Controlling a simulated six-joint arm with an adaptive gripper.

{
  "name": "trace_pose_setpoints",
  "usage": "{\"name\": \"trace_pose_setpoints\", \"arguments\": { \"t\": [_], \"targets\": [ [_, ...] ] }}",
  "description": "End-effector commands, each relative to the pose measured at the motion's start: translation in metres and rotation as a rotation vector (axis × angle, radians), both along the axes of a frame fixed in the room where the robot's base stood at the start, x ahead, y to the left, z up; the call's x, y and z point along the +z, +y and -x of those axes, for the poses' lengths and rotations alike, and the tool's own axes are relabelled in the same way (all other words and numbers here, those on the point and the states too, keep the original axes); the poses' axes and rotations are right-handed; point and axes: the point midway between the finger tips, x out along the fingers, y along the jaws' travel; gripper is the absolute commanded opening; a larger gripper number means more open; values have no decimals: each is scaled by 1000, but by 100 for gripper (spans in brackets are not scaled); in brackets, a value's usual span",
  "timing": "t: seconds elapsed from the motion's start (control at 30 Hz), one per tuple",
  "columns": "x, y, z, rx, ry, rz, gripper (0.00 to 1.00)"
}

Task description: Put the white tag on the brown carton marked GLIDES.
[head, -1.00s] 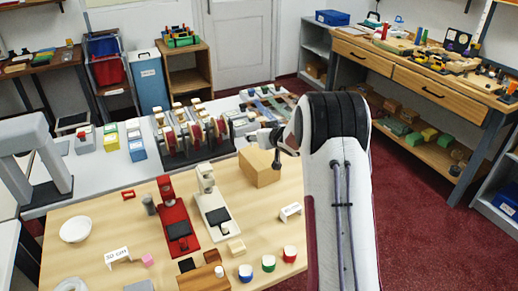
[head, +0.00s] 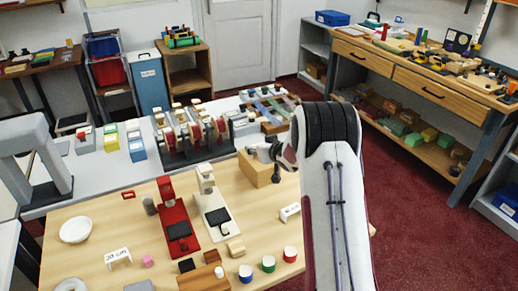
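A plain brown carton (head: 254,171) stands at the back right of the wooden table; I cannot read any marking on it. My gripper (head: 275,179) is in front of the carton's right part and hides some of it. Whether they touch, and whether the fingers are open or hold anything, I cannot tell. Two small white sign-like pieces stand on the table: one at the right (head: 289,212) with unreadable dark print, close to my arm, and one at the front left (head: 118,256) that seems to read "20 cm". I cannot tell which is the tag.
A red stand (head: 172,205) and a white stand (head: 214,212) are left of the carton. A white bowl (head: 76,230) is at the left. Racked spools (head: 190,138) stand behind. Bare wood shows around (head: 115,215).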

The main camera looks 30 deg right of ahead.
Motion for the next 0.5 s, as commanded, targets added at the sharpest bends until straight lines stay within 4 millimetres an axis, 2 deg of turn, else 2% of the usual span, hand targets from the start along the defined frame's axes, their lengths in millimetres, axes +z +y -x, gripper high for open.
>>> {"name": "trace_pose_setpoints", "arguments": {
  "t": [0.5],
  "targets": [
    [-7, 0, 0, -1, 0, 0, 34]
  ]
}}
